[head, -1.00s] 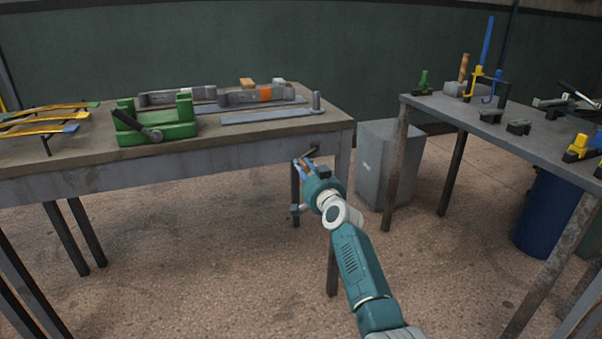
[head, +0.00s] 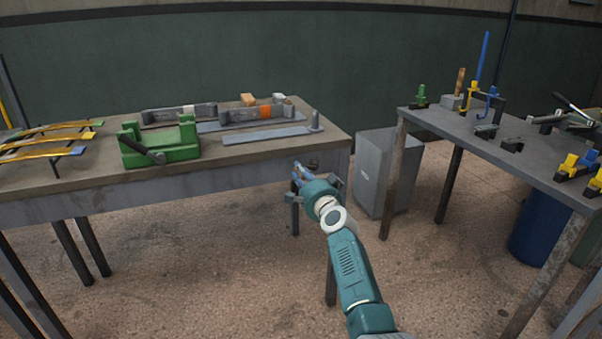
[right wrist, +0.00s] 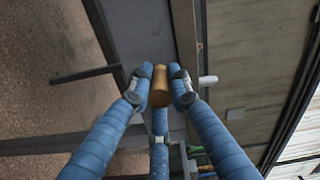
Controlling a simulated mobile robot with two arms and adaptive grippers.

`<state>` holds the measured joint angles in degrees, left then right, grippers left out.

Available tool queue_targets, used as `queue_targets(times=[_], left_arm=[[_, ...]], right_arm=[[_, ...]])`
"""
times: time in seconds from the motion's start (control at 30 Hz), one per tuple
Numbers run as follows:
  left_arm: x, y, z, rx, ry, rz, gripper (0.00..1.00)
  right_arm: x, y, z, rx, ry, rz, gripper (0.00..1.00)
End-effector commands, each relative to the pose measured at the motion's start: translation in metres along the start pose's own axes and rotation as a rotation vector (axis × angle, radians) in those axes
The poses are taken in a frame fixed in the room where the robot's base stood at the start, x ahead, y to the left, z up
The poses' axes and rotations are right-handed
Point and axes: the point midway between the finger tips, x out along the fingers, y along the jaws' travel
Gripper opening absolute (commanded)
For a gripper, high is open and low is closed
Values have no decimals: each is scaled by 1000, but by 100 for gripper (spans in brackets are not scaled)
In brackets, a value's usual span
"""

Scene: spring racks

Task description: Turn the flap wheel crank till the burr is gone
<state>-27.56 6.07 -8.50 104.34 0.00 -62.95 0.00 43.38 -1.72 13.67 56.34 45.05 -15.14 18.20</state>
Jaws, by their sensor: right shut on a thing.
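My right gripper (head: 299,171) is at the front right edge of the left table, at its apron. In the right wrist view its blue fingers (right wrist: 160,92) are closed around a brown cylindrical handle (right wrist: 160,86), which looks like the crank's grip. A small dark part of the crank (head: 313,165) shows on the apron just right of the fingers; the rest is hidden. I cannot make out the flap wheel or a burr. My left gripper is not in view.
The left table (head: 75,178) also holds a green fixture (head: 160,146), grey leaf racks (head: 180,115) and yellow strips (head: 50,143). A grey bin (head: 376,180) stands between it and the right table (head: 470,135). A blue drum (head: 538,222) is under the right table.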

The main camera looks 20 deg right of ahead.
Motion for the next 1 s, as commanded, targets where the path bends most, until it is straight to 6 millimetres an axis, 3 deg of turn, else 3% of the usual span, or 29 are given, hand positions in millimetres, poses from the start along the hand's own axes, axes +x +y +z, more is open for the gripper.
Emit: queue_targets(times=[0.3, 0.73, 0.77, 0.83, 1.0], left_arm=[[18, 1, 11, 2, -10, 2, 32], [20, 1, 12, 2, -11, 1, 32], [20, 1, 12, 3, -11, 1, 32], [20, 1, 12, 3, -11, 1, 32], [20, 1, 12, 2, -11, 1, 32]], right_arm=[[0, -6, -1, 86, -4, -2, 0], [1, -8, -2, 93, -2, -4, 0], [1, -8, -2, 93, -2, -4, 20], [1, -8, -3, 93, -1, -4, 34], [0, -7, -3, 92, 0, -3, 37]])
